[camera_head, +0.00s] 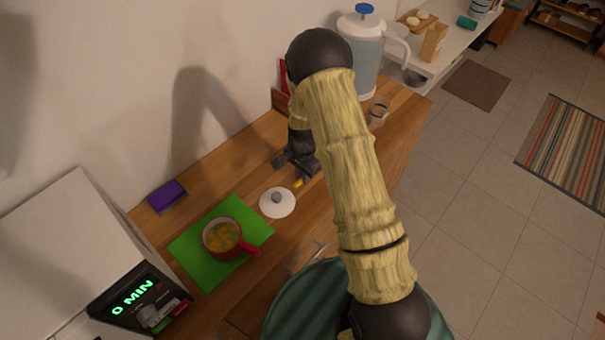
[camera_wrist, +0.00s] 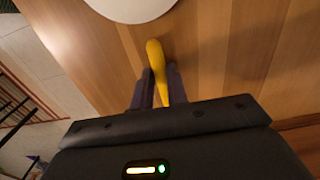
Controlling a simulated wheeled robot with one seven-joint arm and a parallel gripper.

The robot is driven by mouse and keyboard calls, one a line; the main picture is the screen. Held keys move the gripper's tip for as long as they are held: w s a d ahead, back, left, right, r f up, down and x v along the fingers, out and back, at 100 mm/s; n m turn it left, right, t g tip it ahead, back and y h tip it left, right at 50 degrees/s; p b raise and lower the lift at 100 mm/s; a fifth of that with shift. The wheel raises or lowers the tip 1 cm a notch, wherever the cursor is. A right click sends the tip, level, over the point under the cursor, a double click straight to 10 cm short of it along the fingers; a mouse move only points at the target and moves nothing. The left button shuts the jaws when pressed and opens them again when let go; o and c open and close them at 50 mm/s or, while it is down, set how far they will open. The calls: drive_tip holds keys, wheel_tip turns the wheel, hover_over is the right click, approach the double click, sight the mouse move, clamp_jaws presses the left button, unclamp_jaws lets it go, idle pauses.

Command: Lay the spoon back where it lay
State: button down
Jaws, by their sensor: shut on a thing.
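The spoon shows as a yellow piece (camera_wrist: 156,62) in the wrist view, between the two fingers of my gripper (camera_wrist: 161,82). My gripper is shut on it. In the head view my gripper (camera_head: 300,171) is low over the wooden counter (camera_head: 222,173), just behind the white lid. Only a small yellow bit of the spoon (camera_head: 298,183) shows there, beside the fingers. The rest of the spoon is hidden. I cannot tell whether it touches the counter.
A white lid (camera_head: 289,207) with a grey knob lies close to my gripper. A red mug (camera_head: 232,250) of soup stands on a green mat (camera_head: 190,247). A purple block (camera_head: 167,196) lies near the wall. A glass (camera_head: 378,110) and a pitcher (camera_head: 368,68) stand farther back.

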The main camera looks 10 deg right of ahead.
drive_tip(key=c, duration=1.4)
unclamp_jaws()
wheel_tip(320, 180, up, 12)
drive_tip(key=shift+r+b, duration=0.15)
drive_tip(key=shift+b, duration=0.75)
drive_tip(key=s+d+r+n+t, duration=0.1)
drive_tip(key=s+r+n, duration=0.2)
drive_tip(key=s, duration=0.3)
drive_tip(key=s+d+r+n, duration=0.1)
drive_tip(key=s+r+n, duration=0.2)
drive_tip(key=s, duration=0.3)
drive_tip(key=s+d+r+n+t, duration=0.1)
drive_tip(key=s+r+n, duration=0.2)
drive_tip(key=s, duration=0.3)
drive_tip(key=shift+s+d+r+n+t, duration=0.2)
drive_tip(key=shift+d+r+n+t, duration=0.1)
drive_tip(key=shift+n, duration=0.6)
